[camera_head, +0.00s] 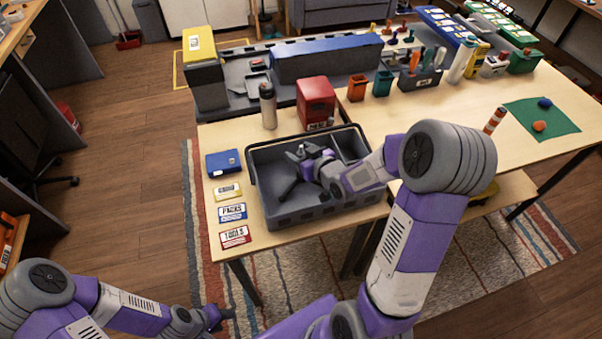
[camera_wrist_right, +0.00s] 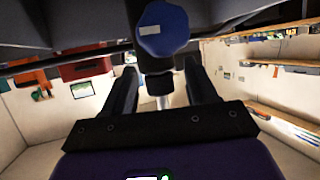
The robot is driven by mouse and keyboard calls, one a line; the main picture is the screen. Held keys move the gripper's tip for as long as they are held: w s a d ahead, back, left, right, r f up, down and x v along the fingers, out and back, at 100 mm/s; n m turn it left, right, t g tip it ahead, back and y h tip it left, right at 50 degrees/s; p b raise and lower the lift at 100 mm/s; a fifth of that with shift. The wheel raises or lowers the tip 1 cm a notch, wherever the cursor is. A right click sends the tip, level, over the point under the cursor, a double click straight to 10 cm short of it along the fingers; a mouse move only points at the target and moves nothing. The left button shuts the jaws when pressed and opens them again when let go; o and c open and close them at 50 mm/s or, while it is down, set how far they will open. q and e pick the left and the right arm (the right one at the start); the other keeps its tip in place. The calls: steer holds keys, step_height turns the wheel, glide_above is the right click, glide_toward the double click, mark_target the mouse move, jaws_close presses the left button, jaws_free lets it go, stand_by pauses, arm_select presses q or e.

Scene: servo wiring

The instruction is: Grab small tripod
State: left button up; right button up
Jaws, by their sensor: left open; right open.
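The small tripod (camera_head: 287,190) looks to be the dark thing with a splayed leg in the grey crate (camera_head: 290,215); my right gripper (camera_head: 300,155) partly hides it. My right gripper reaches into the crate from the right. In the right wrist view its two dark fingers (camera_wrist_right: 163,88) stand apart. Between them in the picture is a dark and pale post with a blue faceted end (camera_wrist_right: 163,30); I cannot tell whether it touches the fingers. My left gripper (camera_head: 223,314) is low at the left, off the table, and its fingers are small and unclear.
A blue box (camera_head: 223,162) and several label cards (camera_head: 232,212) lie left of the crate. A grey bottle (camera_head: 268,106) and a red box (camera_head: 316,101) stand behind it. The crate walls surround my right gripper. The table right of the crate has free room.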

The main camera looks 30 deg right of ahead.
steer(key=shift+x, duration=0.85)
steer(key=shift+r, duration=0.1)
steer(key=shift+c, duration=0.5)
jaws_close()
